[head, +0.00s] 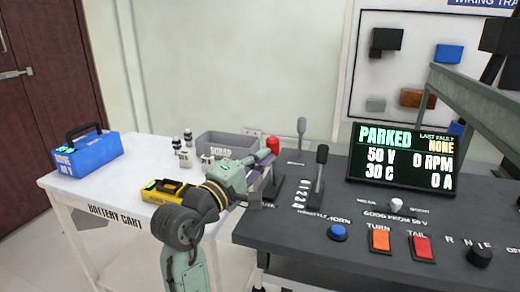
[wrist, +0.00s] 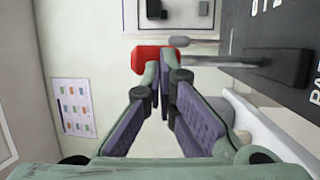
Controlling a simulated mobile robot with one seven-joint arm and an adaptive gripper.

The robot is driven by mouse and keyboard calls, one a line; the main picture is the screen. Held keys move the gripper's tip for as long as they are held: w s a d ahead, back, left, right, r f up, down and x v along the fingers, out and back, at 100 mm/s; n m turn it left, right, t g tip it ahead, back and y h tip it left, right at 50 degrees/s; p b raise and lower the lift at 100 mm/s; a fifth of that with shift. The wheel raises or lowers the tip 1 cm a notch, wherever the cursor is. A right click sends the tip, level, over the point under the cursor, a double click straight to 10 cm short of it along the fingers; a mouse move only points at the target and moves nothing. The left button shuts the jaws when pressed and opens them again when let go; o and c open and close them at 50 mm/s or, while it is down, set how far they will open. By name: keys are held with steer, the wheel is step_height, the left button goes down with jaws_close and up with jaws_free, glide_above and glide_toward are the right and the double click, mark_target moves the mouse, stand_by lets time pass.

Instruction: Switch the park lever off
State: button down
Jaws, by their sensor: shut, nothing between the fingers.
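The lever with the red knob (head: 272,145) stands upright at the left end of the dark console; I take it as the park lever. In the wrist view its red knob (wrist: 143,57) is just beyond my fingertips, and its shaft (wrist: 235,64) runs right to a dark base beside lettering starting "PA". My gripper (head: 264,164) is shut and empty, its tips in front of the knob; in the wrist view the tips (wrist: 158,58) overlap the knob. I cannot tell whether they touch. The display (head: 397,160) reads PARKED, 50 V, 0 RPM.
A black throttle lever (head: 320,165) stands right of my gripper, with a grey-knobbed lever (head: 301,128) behind. Blue (head: 337,233), orange (head: 380,241) and red (head: 422,248) buttons line the console front. The battery cart (head: 105,186) with a scrap bin (head: 225,143) lies left.

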mark_target(268, 140)
steer(key=r+p, duration=0.1)
steer(key=p, duration=0.1)
steer(key=w+r+p, duration=0.1)
steer(key=shift+d+g+y+p, duration=0.2)
steer(key=shift+g+y+p, duration=0.1)
steer(key=shift+g+p, duration=0.1)
steer(key=w+p, duration=0.1)
steer(key=p, duration=0.1)
steer(key=w+g+p, duration=0.1)
steer(key=p, duration=0.2)
steer(key=shift+w+d+f+n+y, duration=0.15)
steer(key=shift+w+d+n+y, duration=0.05)
steer(key=shift+d+n+y, duration=0.2)
steer(key=shift+w+d+p, duration=0.15)
steer(key=shift+w+p, duration=0.2)
steer(key=shift+w, duration=0.15)
steer(key=shift+w+d+p, duration=0.15)
steer(key=shift+w+p, duration=0.2)
steer(key=shift+w, duration=0.15)
steer(key=shift+f, duration=0.1)
